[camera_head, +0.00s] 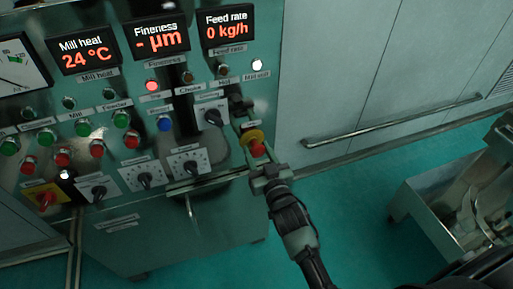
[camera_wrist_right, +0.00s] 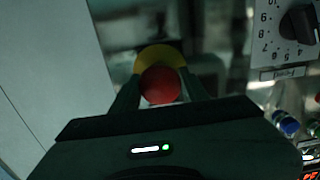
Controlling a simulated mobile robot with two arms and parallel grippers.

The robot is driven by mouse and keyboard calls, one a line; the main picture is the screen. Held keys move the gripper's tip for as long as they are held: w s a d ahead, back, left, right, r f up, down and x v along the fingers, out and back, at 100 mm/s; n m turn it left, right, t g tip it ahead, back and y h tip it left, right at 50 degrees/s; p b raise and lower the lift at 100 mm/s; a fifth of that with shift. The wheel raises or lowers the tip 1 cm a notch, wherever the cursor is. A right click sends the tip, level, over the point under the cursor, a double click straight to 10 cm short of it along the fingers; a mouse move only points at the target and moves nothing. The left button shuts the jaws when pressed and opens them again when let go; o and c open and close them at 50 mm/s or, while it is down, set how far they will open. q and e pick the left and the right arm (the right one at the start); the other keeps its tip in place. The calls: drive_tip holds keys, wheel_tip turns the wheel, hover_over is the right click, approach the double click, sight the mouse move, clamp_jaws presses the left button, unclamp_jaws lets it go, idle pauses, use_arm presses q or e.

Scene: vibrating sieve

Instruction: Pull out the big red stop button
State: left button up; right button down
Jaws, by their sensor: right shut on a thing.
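The big red stop button (camera_head: 258,149) sits on a yellow collar (camera_head: 251,135) at the right edge of the control panel. My right gripper (camera_head: 256,155) reaches up to it from below and is shut on the red button. In the right wrist view the red button (camera_wrist_right: 160,85) shows between the two dark fingers (camera_wrist_right: 160,93), with the yellow collar (camera_wrist_right: 158,56) behind it. The finger contact on its sides is partly dark. My left gripper is not in view.
The panel (camera_head: 125,185) carries several green, red and blue buttons, dials and three displays. A dark selector knob (camera_head: 213,117) is just left of the button. A grey cabinet with a long handle (camera_head: 390,122) stands to the right. An open metal box (camera_head: 430,200) stands at the lower right.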

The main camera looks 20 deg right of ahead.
drive_tip(key=c, duration=0.7)
unclamp_jaws()
drive_tip(key=shift+s+f, duration=0.1)
drive_tip(key=shift+s, duration=0.05)
drive_tip(key=shift+c, duration=0.2)
drive_tip(key=shift+s, duration=0.1)
drive_tip(key=s, duration=0.7)
drive_tip(key=shift+s+b, duration=0.35)
drive_tip(key=shift+s, duration=0.05)
drive_tip(key=shift+d, duration=0.1)
